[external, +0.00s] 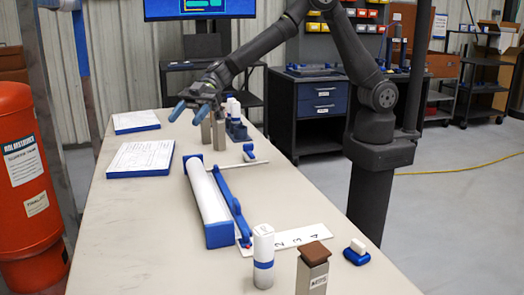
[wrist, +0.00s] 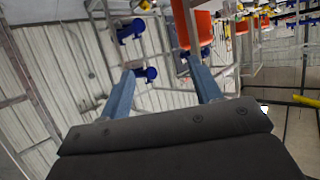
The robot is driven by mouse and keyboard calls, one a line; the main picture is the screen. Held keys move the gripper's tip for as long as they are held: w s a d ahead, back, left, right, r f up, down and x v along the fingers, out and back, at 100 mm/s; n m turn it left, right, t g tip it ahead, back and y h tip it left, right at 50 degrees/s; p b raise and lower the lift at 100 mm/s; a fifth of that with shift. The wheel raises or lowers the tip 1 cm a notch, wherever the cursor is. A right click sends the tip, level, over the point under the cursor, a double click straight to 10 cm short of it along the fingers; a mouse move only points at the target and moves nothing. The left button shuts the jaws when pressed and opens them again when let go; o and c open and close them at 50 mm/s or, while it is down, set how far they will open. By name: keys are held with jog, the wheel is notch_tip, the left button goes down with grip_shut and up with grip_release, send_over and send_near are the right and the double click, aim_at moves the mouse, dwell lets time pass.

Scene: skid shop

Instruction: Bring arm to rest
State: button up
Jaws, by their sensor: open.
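My gripper (external: 187,112) is at the far part of the long table (external: 120,235) in the external view, held above the tabletop with its blue fingers pointing left. In the wrist view the two blue fingers of my gripper (wrist: 165,85) stand well apart with nothing between them. The arm reaches from its dark column at the right of the table, bent at the elbow. The wrist view looks away from the tabletop, towards the ribbed wall and frames.
A blue-and-white long block (external: 207,200), a numbered white strip (external: 290,238), a white bottle (external: 263,250) and a brown-topped grey post (external: 312,275) stand on the table. Grey posts (external: 219,135) are close to my gripper. Papers (external: 142,157) lie left. An orange tank (external: 28,180) stands beside the table.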

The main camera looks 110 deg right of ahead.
jog(key=shift+s+a, duration=0.2)
jog(key=shift+a, duration=0.8)
